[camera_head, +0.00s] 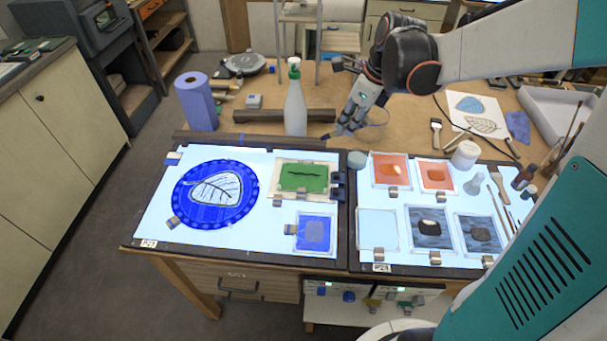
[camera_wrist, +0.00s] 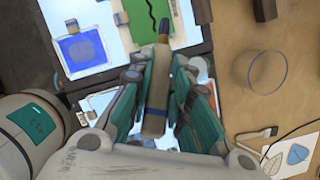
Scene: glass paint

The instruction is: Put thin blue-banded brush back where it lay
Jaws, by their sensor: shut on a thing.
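My gripper (camera_head: 346,122) hangs over the back of the workbench, just beyond the light panels. In the wrist view my gripper (camera_wrist: 166,80) is shut on the thin blue-banded brush (camera_wrist: 157,92), which lies lengthwise between the fingers. The brush has a tan body, a blue band near the palm and a dark tip pointing away from it. In the head view the brush is mostly hidden by the fingers. Other brushes (camera_head: 500,190) lie at the right edge of the right light panel (camera_head: 400,262).
A white spray bottle (camera_head: 295,105) and a blue paper roll (camera_head: 197,105) stand left of my gripper. A glass ring or jar (camera_wrist: 266,71) shows at right in the wrist view. Glass tiles (camera_head: 430,228), a white jar (camera_head: 466,154) and a small bottle (camera_head: 524,177) crowd the right side.

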